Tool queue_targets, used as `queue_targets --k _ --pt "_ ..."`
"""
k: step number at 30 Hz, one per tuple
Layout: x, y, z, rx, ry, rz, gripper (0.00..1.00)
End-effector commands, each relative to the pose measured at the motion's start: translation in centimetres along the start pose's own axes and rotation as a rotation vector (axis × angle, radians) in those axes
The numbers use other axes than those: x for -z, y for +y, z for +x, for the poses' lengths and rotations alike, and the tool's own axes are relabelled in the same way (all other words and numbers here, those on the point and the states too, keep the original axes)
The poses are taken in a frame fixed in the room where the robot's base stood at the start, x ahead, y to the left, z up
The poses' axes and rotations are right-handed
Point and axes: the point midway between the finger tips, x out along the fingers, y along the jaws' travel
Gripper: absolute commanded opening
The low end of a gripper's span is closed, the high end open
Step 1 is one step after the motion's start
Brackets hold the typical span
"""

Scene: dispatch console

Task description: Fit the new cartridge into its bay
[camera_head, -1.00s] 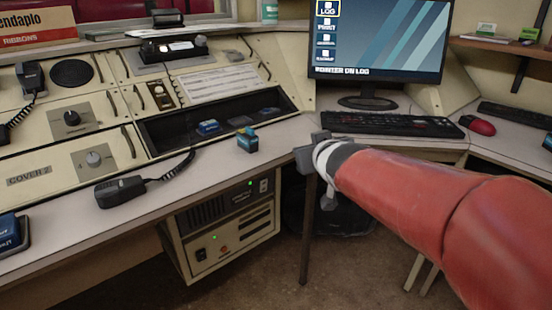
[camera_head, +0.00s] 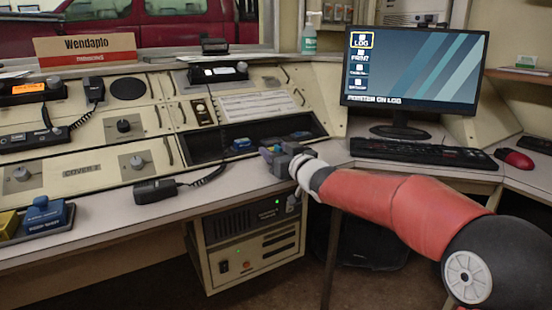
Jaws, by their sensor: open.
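A small blue-teal cartridge (camera_head: 267,153) stands at the front edge of the dark recess in the console, partly hidden by my gripper. My gripper (camera_head: 275,158) is open and right at this cartridge, coming from the right; whether the fingers touch it I cannot tell. The dark recess (camera_head: 205,146) holds another blue cartridge (camera_head: 242,145) to the left and a dark blue piece (camera_head: 300,135) to the right. Which slot is an empty bay I cannot tell, as my gripper covers part of the recess front.
A tray (camera_head: 36,235) with a blue and a yellow block sits at the desk's left. A handset (camera_head: 155,190) with a coiled cord lies on the desk front. A monitor (camera_head: 414,68), keyboard (camera_head: 424,153) and red mouse (camera_head: 514,158) stand at right.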

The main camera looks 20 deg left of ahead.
Motion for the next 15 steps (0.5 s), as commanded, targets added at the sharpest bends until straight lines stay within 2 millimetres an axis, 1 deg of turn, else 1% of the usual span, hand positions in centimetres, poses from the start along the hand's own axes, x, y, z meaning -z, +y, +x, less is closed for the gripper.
queue_targets --k 1,3,9,10,15 --pt "-0.03 0.01 0.49 0.000 -0.001 0.000 0.51" --pt "-0.01 0.00 0.80 -0.001 -0.001 -0.001 0.51" --pt "-0.02 0.02 0.83 -0.002 -0.001 -0.001 0.51" --pt "-0.02 0.02 0.83 -0.002 -0.001 -0.001 0.50" --pt "-0.02 0.03 0.81 -0.002 -0.001 -0.001 0.27"
